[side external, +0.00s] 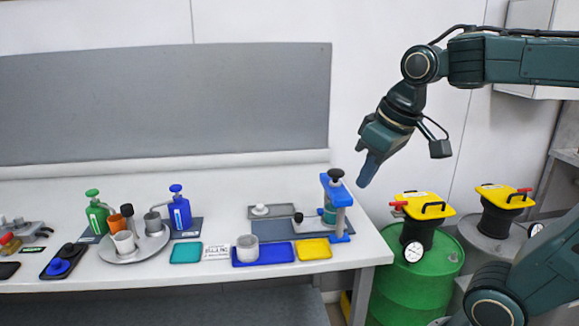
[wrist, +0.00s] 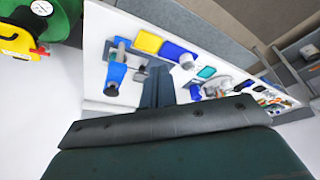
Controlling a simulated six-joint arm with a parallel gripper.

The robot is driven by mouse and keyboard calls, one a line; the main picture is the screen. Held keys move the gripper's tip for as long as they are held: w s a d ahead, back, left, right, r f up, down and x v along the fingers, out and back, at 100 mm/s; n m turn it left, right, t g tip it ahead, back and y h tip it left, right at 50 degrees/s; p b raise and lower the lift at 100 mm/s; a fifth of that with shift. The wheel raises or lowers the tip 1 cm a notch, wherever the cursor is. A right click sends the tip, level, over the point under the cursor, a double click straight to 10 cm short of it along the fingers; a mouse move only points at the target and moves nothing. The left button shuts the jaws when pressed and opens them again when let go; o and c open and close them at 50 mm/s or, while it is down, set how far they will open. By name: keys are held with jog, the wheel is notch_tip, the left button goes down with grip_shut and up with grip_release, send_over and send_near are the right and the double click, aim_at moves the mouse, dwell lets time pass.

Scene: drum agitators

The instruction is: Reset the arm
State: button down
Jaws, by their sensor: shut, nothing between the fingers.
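My gripper (side external: 368,170) hangs in the air above the right end of the white bench, pointing down. It is shut and holds nothing. In the side view it is just to the right of and above the blue press-like stand (side external: 338,205) with its black knob. It touches nothing that I can see. In the wrist view the dark gripper body fills the lower part, and the fingers (wrist: 165,88) point toward the bench. The blue stand also shows there (wrist: 116,72).
A green drum (side external: 418,285) with a yellow-topped agitator (side external: 422,205) stands right of the bench; a grey drum with a similar agitator (side external: 503,196) is beside it. The bench bears a yellow tray (side external: 313,249), a blue tray (side external: 275,254), a teal tray (side external: 185,252) and green and blue pump bottles.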

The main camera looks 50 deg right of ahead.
jog(key=s+a+f+t, duration=0.1)
jog(key=s+a+f, duration=0.2)
jog(key=s, duration=0.3)
jog(key=shift+s+a+f+n+y, duration=0.15)
jog(key=shift+s+f+n+y, duration=0.2)
jog(key=shift+f, duration=0.4)
